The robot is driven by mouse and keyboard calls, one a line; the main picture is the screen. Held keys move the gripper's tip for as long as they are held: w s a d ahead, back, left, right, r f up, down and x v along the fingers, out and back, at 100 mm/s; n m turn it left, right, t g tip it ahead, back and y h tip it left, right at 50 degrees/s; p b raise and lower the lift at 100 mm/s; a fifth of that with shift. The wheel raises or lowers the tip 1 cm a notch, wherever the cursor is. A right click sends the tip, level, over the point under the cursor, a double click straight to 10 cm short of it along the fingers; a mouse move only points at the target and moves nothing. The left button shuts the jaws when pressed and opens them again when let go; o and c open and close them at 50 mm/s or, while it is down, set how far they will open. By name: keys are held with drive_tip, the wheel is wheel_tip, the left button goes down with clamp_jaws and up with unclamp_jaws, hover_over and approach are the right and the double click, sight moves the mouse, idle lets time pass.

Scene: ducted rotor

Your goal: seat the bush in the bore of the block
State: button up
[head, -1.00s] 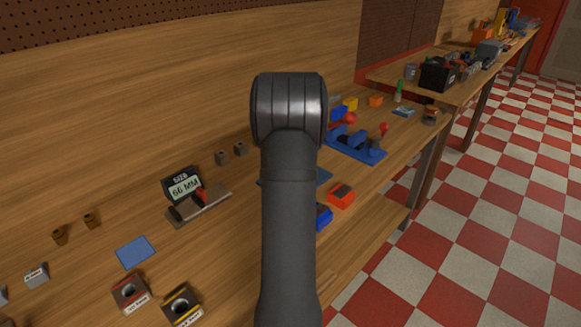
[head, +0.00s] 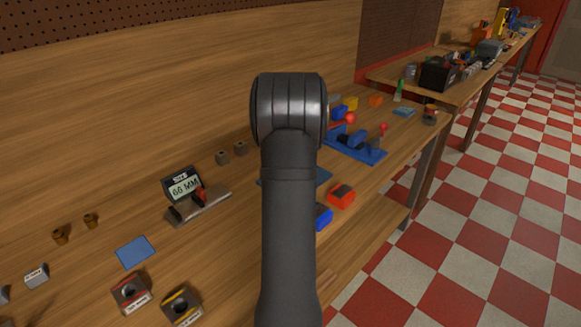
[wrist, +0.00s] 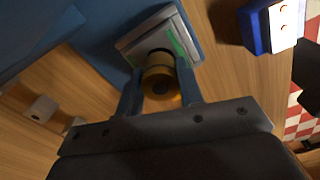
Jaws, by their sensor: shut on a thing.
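In the wrist view my gripper (wrist: 160,88) is shut on a brass-coloured bush (wrist: 160,74), with one finger on each side of it. Beyond the bush is a grey block with a green stripe (wrist: 181,38). The bush's far end is at the block's dark bore, and the bush covers part of that bore. I cannot tell whether the bush is inside the bore or just in front of it. In the head view my arm hides the gripper, the held bush and this block.
A blue mat (head: 322,178) shows beside my arm. A red-orange object (head: 341,195) and a blue toggle-clamp fixture (head: 362,150) are to its right. A 66 MM display (head: 183,186) and two blocks, red-striped (head: 131,292) and yellow-striped (head: 181,306), are left. Two brown bushes (head: 91,220) stand farther left.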

drive_tip(key=shift+f, duration=0.65)
drive_tip(key=o, duration=1.1)
wheel_tip(320, 180, up, 17)
drive_tip(key=shift+r, duration=0.2)
drive_tip(key=shift+f, duration=0.15)
wheel_tip(320, 180, down, 17)
drive_tip(key=shift+f, duration=0.1)
drive_tip(key=shift+r, duration=0.2)
